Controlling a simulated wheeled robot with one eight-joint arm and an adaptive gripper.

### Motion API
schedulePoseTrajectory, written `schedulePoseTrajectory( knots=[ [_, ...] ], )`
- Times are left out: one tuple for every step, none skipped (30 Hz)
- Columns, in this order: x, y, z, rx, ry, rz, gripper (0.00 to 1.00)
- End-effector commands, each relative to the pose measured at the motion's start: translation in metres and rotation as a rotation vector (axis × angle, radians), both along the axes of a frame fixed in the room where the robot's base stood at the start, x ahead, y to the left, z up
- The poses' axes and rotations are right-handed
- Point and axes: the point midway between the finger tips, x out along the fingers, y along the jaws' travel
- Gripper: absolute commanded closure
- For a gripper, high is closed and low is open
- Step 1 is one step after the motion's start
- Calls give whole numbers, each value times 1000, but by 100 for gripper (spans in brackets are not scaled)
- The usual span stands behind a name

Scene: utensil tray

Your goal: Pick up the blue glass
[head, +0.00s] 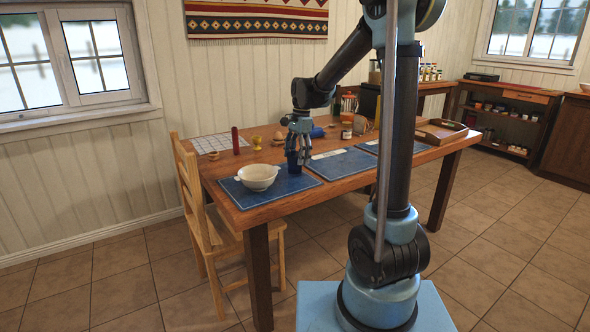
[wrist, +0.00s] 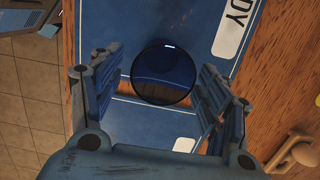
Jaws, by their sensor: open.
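The blue glass (head: 292,160) stands upright on a blue placemat (head: 301,183) near the table's left end. In the wrist view its round dark-blue rim (wrist: 163,75) shows from above, between my fingers. My gripper (head: 298,150) points down at the glass, and its fingers partly hide it in the head view. In the wrist view my gripper (wrist: 160,95) is open, with one finger on each side of the glass. Gaps show between the fingers and the rim.
A white bowl (head: 257,177) sits left of the glass on the same placemat. A red cylinder (head: 235,140), a yellow cup (head: 257,142) and a jar (head: 346,132) stand farther back. A wooden tray (head: 440,131) lies at the right end. A chair (head: 203,215) stands at the left.

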Motion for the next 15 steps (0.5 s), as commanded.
schedulePoseTrajectory(
  knots=[
    [0, 1, -3, 0, 0, 1, 30],
    [0, 2, -5, 0, 0, 1, 30],
    [-1, 3, -9, 0, 0, 1, 30],
    [-2, 4, -13, 0, 0, 2, 30],
    [-2, 6, -17, 0, 0, 2, 30],
    [-3, 7, -23, 0, 0, 2, 30],
    [-3, 8, -27, 0, 0, 2, 30],
    [-4, 10, -31, 0, 0, 2, 30],
    [-4, 10, -36, 0, 0, 1, 30],
    [-4, 10, -39, 0, 0, 1, 30],
    [-4, 10, -41, 0, 0, 1, 30],
    [-5, 10, -45, 0, 0, 1, 30],
    [-5, 10, -47, 0, 0, 1, 30],
    [-5, 11, -48, 0, 0, 1, 30],
    [-5, 11, -49, 0, 0, 1, 30]
  ],
)
